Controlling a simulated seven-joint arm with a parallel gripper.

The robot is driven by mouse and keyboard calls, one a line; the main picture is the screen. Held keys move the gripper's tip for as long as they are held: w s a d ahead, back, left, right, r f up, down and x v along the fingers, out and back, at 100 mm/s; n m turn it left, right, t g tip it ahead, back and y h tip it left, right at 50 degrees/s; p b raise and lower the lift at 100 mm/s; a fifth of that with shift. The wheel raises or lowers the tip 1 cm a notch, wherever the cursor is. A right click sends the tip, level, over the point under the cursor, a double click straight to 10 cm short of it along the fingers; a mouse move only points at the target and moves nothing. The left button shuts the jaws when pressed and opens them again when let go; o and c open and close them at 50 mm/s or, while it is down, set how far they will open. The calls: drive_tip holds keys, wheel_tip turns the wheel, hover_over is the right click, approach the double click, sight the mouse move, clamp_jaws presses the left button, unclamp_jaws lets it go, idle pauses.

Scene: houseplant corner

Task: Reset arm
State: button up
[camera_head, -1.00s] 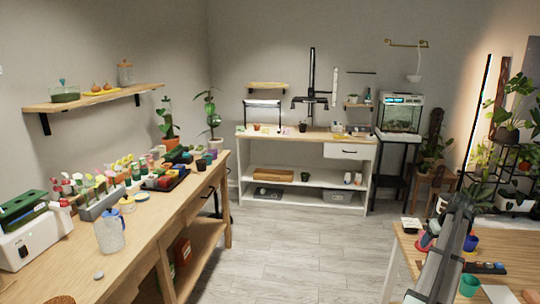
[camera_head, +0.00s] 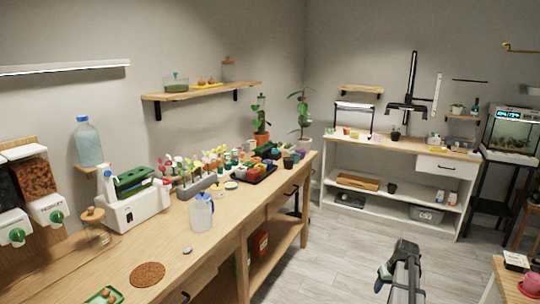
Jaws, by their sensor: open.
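My arm (camera_head: 405,275) rises from the bottom edge right of centre in the head view, over the grey floor. Its dark upper end stands between the long wooden bench and the small table at the right edge. A small dark and bluish part of it juts out to the left. I cannot make out my gripper's fingers in this view. No object shows in contact with the visible part of my arm.
The wooden bench (camera_head: 222,243) on the left carries a jug (camera_head: 201,214), a white machine (camera_head: 135,208) and several pots. A white shelf table (camera_head: 400,148) stands at the back. A small table's corner (camera_head: 503,285) is at lower right. Floor (camera_head: 340,255) between is clear.

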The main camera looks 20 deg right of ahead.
drive_tip(key=w+a+f+n+g, duration=0.1)
drive_tip(key=w+a+f, duration=0.15)
drive_tip(key=a, duration=0.95)
drive_tip(key=w+a+f+n, duration=0.1)
drive_tip(key=a+f, duration=0.3)
drive_tip(key=a, duration=0.8)
drive_tip(key=s+a+f+n+g, duration=0.1)
drive_tip(key=s+a+f, duration=0.2)
drive_tip(key=a, duration=0.8)
drive_tip(key=s+a+f+n, duration=0.15)
drive_tip(key=s+a, duration=0.25)
drive_tip(key=a, duration=0.6)
drive_tip(key=s+f+g, duration=0.3)
drive_tip(key=s+f, duration=0.7)
drive_tip(key=s, duration=0.4)
drive_tip(key=s+f+g, duration=0.4)
drive_tip(key=s+f, duration=0.7)
drive_tip(key=s, duration=0.4)
drive_tip(key=shift+s+f, duration=0.25)
drive_tip(key=shift+s, duration=0.05)
